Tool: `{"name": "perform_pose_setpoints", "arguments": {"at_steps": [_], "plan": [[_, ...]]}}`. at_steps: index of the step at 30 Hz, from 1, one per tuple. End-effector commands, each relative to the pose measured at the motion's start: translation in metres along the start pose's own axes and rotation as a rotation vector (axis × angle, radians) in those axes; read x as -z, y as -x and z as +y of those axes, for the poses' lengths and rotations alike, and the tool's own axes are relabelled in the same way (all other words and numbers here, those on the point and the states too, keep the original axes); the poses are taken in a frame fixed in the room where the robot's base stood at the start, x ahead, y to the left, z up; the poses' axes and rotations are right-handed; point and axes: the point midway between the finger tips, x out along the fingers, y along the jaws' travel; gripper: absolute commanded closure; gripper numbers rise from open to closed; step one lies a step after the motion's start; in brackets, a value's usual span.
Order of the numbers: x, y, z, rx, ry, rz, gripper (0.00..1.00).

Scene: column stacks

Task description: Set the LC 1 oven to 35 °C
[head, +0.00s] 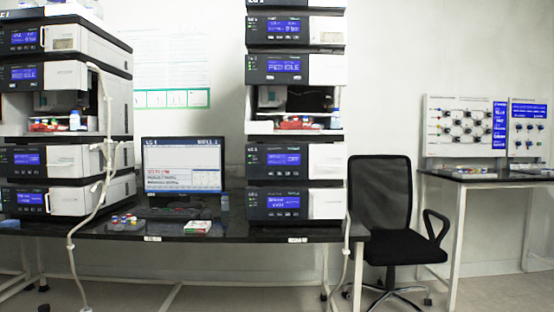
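Two tall instrument stacks stand on a black bench. The left stack (65,78) and the right stack (328,70) are made of dark-fronted modules with blue displays. The right stack has a lower module (325,160) whose display seems to end in "OFF", and a bottom module (325,205) below it. The left stack has a similar lower module (70,158) and bottom module (80,192). Small tags sit on the bench edge, too blurred to read surely. I cannot tell which module is the LC 1 oven; no temperature is legible. My gripper is not in view.
A monitor (183,165) stands between the stacks. A small box (197,228) and a vial rack (126,222) lie on the bench (230,232). A black chair (382,205) stands right of it. A side table (478,176) is at far right. Floor shows in front.

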Motion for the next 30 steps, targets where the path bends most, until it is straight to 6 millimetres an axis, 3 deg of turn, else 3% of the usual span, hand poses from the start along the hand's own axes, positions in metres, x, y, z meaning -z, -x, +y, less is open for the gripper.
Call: {"name": "perform_pose_setpoints", "arguments": {"at_steps": [5,10,11,30], "plan": [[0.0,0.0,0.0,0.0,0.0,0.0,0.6],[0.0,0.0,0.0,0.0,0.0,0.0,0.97],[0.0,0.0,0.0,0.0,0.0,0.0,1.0],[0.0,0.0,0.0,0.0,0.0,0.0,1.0]]}}
